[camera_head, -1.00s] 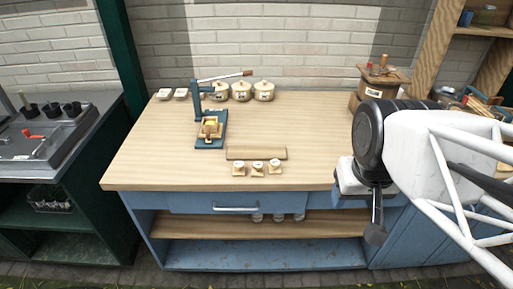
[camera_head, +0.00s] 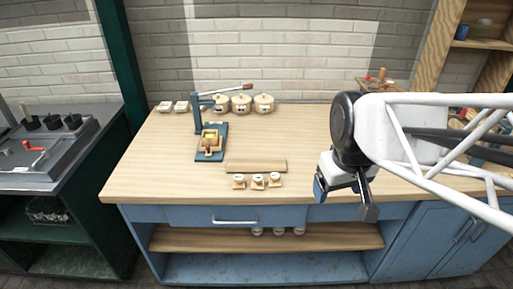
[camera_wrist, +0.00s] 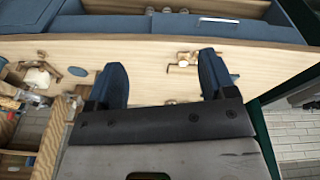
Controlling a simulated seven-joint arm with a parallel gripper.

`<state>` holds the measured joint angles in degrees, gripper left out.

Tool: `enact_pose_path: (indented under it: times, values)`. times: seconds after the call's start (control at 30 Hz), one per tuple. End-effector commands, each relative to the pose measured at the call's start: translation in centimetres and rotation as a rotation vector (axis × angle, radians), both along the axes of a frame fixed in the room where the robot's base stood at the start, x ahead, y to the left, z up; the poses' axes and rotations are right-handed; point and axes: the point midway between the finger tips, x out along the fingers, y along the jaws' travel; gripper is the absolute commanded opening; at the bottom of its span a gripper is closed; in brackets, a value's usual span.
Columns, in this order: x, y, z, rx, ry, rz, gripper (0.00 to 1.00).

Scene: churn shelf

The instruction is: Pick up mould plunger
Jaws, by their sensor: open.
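No piece is clearly recognisable as the mould plunger. A small wooden piece (camera_head: 209,144) with a knob-like top sits on a blue press stand (camera_head: 203,156) at the left of the bench; it may be the plunger, but I cannot be sure. My gripper (camera_head: 344,200) is open and empty over the right front edge of the bench, well right of the press. In the wrist view its two blue fingers (camera_wrist: 162,78) are spread apart over the worktop. Small wooden pieces (camera_wrist: 183,62) lie beyond them, partly hidden by the right finger.
Three small wooden blocks (camera_head: 258,181) stand in front of a wooden board (camera_head: 256,166). Lidded pots (camera_head: 242,103) and small white dishes (camera_head: 173,106) line the back of the wooden worktop (camera_head: 320,140). Its right-centre is clear. A dark-green bench (camera_head: 60,175) stands left.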

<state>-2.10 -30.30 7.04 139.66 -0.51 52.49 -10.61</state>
Motion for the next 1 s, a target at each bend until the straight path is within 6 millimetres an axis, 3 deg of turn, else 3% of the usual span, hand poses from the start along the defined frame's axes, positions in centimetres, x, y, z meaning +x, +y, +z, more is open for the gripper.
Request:
enact_pose_path:
  times: [0.57,1.0]
  values:
    - [13.4,5.5,-4.2,-0.071,0.082,0.539,0.77]
    - [22.4,11.3,-10.8,-0.107,0.135,0.953,0.77]
